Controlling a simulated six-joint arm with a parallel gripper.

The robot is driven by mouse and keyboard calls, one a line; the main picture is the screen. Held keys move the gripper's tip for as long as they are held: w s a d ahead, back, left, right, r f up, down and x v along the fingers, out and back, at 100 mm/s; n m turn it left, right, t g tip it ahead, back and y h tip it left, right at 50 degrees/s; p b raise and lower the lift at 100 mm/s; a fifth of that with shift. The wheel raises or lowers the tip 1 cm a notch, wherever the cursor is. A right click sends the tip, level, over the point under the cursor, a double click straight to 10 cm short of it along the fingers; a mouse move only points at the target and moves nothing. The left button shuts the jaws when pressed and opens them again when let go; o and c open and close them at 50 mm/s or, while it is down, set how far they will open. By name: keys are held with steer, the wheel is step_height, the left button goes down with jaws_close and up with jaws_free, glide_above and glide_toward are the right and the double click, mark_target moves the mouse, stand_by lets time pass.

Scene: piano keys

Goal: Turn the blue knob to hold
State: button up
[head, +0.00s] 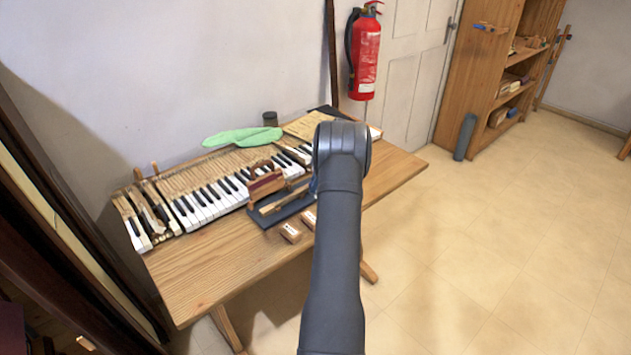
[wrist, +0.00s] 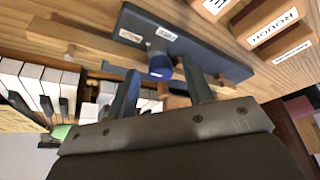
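The blue knob (wrist: 160,66) shows in the wrist view on a dark blue-grey base (wrist: 215,57) with two small white labels; I cannot read them surely. The knob has a grey stem or pointer at its upper end. My gripper (wrist: 160,70) is open, one finger on each side of the knob, with gaps visible in the picture. I cannot tell how deep the fingers are beside it. In the head view the dark base (head: 285,210) lies on the table, and my arm hides the knob and the gripper.
Piano keys (head: 215,200) lie along the wooden table (head: 205,275). A wooden block labelled ROUGH (wrist: 272,28) and other labelled blocks lie beside the base. A reddish-brown wooden piece (head: 266,186) stands behind the base. A green cloth (head: 243,136) lies at the back.

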steer(key=v, duration=1.7)
steer(key=shift+r, duration=0.15)
steer(key=shift+d, duration=0.1)
steer(key=x, duration=1.7)
steer(key=shift+f, duration=0.2)
